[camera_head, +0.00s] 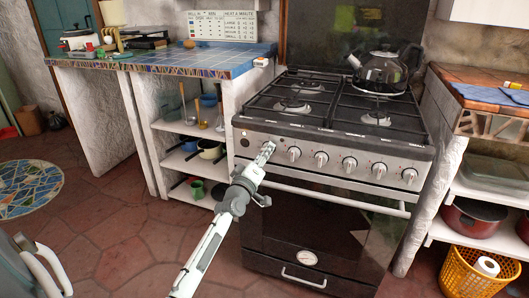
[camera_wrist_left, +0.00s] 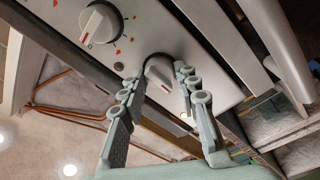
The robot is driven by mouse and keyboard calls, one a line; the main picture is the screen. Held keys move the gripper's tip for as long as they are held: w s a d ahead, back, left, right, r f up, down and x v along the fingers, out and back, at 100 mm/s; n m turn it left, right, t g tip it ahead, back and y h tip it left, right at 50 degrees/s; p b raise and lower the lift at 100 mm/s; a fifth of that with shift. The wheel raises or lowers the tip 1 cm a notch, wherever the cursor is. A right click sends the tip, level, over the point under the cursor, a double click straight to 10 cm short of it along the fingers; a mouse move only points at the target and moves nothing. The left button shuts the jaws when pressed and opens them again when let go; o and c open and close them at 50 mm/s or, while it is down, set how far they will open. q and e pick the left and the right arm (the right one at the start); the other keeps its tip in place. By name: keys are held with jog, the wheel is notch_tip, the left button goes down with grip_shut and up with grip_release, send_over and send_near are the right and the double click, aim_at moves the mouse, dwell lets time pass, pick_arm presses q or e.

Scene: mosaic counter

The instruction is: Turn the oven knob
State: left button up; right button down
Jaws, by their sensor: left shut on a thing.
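The oven stands at the centre of the head view, with a row of several silver knobs (camera_head: 349,165) along its front panel. My left gripper (camera_head: 265,154) reaches up from below to the left end of this row. In the left wrist view, the two fingers of my left gripper (camera_wrist_left: 156,76) are closed around the sides of a white-grey oven knob (camera_wrist_left: 160,70). The fingers partly hide this knob. A neighbouring knob (camera_wrist_left: 100,24) with a red mark and dial marks around it is free. My right gripper is not in view.
A black kettle (camera_head: 381,72) stands on the back right of the hob (camera_head: 335,100). The oven door handle (camera_head: 335,193) runs below the knobs, close to my left arm. A blue-tiled counter (camera_head: 200,58) is on the left, with shelves of pots under it. An orange basket (camera_head: 468,270) is at lower right.

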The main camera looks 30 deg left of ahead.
pick_arm(q)
jog(key=shift+n, duration=1.3)
jog(key=o, duration=1.2)
jog(key=shift+c, duration=0.2)
jog(key=v, duration=1.2)
jog(key=shift+d, duration=0.25)
